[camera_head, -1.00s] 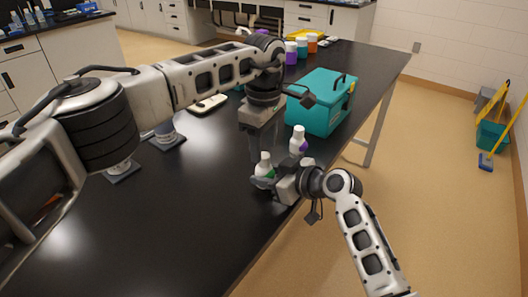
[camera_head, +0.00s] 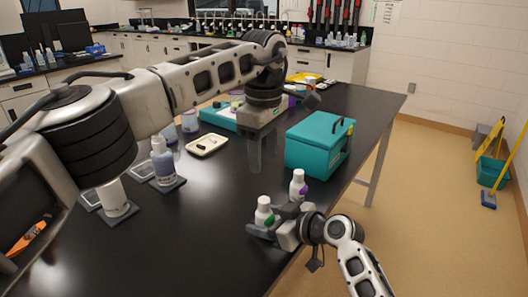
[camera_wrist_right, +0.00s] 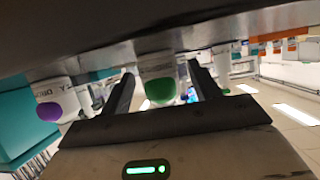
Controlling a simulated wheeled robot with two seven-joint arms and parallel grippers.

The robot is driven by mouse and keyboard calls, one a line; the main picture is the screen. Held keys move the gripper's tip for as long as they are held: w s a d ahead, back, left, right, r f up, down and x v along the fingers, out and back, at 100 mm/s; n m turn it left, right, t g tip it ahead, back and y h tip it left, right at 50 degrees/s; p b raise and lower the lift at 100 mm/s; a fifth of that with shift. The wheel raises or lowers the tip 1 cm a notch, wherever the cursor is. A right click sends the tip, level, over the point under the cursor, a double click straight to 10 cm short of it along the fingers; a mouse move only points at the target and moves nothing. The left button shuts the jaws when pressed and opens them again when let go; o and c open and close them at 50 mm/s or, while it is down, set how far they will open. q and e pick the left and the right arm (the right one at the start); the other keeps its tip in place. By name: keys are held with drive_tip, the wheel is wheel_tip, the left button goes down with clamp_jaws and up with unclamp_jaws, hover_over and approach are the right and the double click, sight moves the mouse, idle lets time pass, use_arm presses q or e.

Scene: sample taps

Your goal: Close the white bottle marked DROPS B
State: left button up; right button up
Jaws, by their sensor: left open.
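Two small white bottles with narrow white tops stand upright near the table's right edge. One has a green patch (camera_head: 264,213), the other a purple patch (camera_head: 298,186); they also show in the right wrist view, green (camera_wrist_right: 157,72) and purple (camera_wrist_right: 54,100). The lettering is too small or partial to tell which is DROPS B. My right gripper (camera_head: 272,219) is low at the green-patched bottle, its fingers on either side, with small gaps in the wrist view. My left gripper (camera_head: 263,165) is open and empty, pointing down, behind and above the bottles.
A teal case (camera_head: 318,145) stands just behind the bottles. A pale tray (camera_head: 207,145) lies left of my left gripper. A pump bottle (camera_head: 162,160) and a white container (camera_head: 113,197) stand on dark pads at the left. The front middle of the table is clear.

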drive_tip(key=shift+d, duration=0.1)
drive_tip(key=b+v, duration=0.1)
drive_tip(key=v, duration=1.4)
drive_tip(key=shift+s+d, duration=0.2)
drive_tip(key=shift+s, duration=0.15)
drive_tip(key=shift+r, duration=0.1)
